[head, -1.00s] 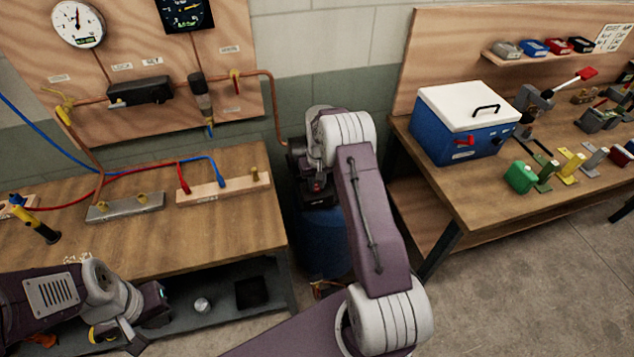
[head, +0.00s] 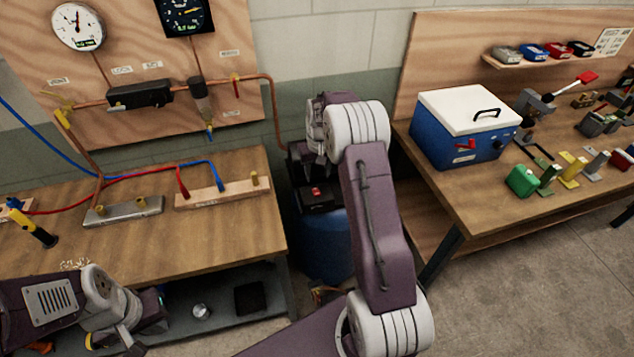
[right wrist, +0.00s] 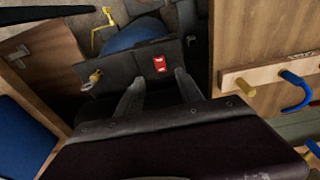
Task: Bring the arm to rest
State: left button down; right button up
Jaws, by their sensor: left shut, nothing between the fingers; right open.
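My right arm stands in the middle of the head view, its wrist bent over the gap between the two benches. My right gripper (right wrist: 158,92) shows two spread fingers with nothing between them in the right wrist view. Beyond the fingers is a black box (right wrist: 125,78) with a red switch (right wrist: 160,63). The box also shows in the head view (head: 318,197), below my right wrist. My left gripper (head: 130,335) is low at the left by the bench's front, shut and empty; its fingertips are hard to make out.
A blue drum (head: 322,245) stands under the black box. The left bench (head: 225,225) carries hoses and manifold blocks. The right bench (head: 480,195) holds a blue cooler (head: 460,135) and several clamps. Grey floor (head: 530,280) is open at lower right.

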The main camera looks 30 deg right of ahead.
jog(key=shift+r, duration=0.3)
jog(key=s+a+r+n, duration=0.2)
jog(key=s+a+r, duration=0.2)
jog(key=a+r, duration=0.5)
jog(key=s+a+f, duration=0.3)
jog(key=s, duration=0.7)
jog(key=s+a+f, duration=0.3)
jog(key=s, duration=0.7)
jog(key=shift+f+y, duration=0.3)
jog(key=shift+f, duration=0.1)
